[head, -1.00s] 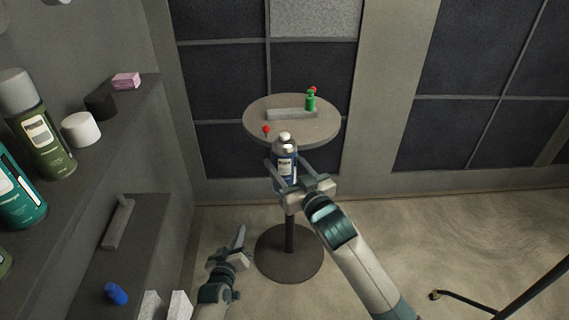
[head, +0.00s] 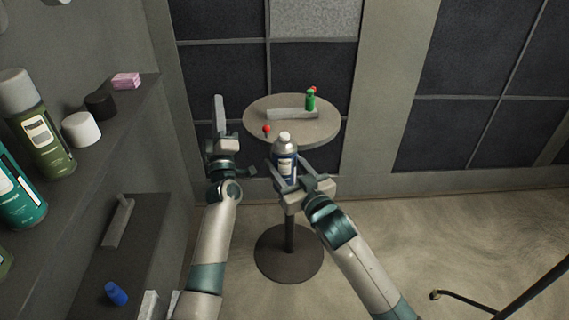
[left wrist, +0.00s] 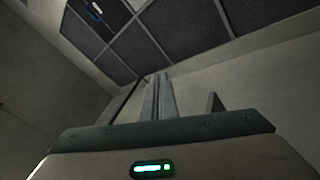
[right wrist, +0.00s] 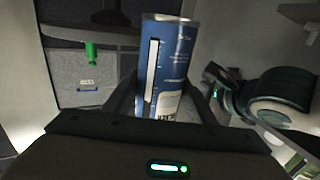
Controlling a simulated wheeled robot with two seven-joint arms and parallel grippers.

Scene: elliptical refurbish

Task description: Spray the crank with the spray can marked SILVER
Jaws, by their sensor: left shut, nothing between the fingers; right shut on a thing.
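A blue spray can (head: 286,168) with a pale top stands upright in my right gripper (head: 287,182), in front of the round table's near edge. My right gripper is shut on it; its blue side fills the middle of the right wrist view (right wrist: 168,60). I cannot read its marking. A grey bar with a green upright handle (head: 310,101), which looks like the crank, lies on the round table (head: 262,108). My left gripper (head: 218,99) is shut and empty, raised to the left of the table, with its fingers pointing up.
A red-topped pin (head: 267,129) sits near the table's front edge. The left shelf holds an olive can (head: 50,150), a teal can (head: 22,195), a white cap (head: 81,129), a black cap (head: 100,104) and a pink block (head: 126,81). A blue cap (head: 116,293) is lower down.

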